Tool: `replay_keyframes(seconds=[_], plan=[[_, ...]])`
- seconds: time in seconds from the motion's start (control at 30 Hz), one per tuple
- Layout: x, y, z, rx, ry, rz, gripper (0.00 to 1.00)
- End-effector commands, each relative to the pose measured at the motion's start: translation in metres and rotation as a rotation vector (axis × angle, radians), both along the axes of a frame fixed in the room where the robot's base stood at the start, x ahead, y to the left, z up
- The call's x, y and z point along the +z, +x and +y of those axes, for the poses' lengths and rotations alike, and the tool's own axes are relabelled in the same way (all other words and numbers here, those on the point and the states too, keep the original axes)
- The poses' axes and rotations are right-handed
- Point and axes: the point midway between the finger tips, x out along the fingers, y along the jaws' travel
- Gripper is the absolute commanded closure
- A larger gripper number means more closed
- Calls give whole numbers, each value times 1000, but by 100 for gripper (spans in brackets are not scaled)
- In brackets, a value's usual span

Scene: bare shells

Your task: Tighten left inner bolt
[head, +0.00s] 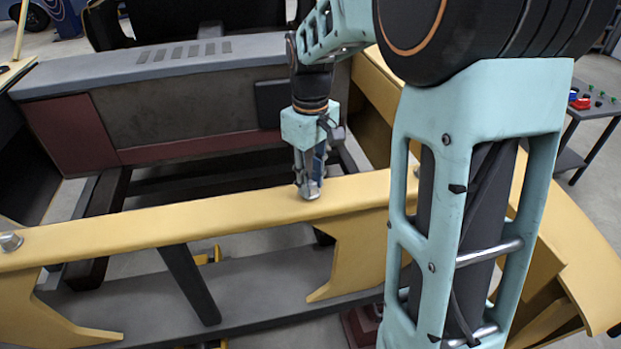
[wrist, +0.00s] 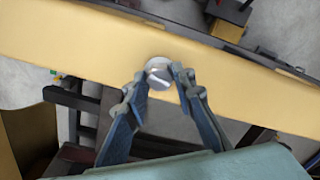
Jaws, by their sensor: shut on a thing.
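A grey metal bolt (head: 311,191) stands on top of the yellow beam (head: 230,212) that crosses the head view. My gripper (head: 309,182) points down over it with its fingertips at the bolt head. In the wrist view the round bolt head (wrist: 158,71) shows between the two fingertips of my gripper (wrist: 160,77), one on each side, and they are shut on it. The bolt's shank is hidden. A second bolt (head: 10,242) sits on the same beam at the far left of the head view, away from my gripper.
A grey-topped panel (head: 180,68) lies behind the beam. Dark cross members (head: 190,284) run beneath it. Yellow side parts (head: 570,245) rise at the right. A small table (head: 590,125) with coloured items stands at the far right. The beam top between the bolts is clear.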

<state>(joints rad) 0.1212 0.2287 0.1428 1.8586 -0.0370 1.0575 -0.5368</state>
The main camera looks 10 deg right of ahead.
Motion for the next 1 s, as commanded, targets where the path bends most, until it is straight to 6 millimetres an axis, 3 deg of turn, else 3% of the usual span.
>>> replay_keyframes(seconds=[1.0], plan=[[4,2,0,-960,3,-7,100]])
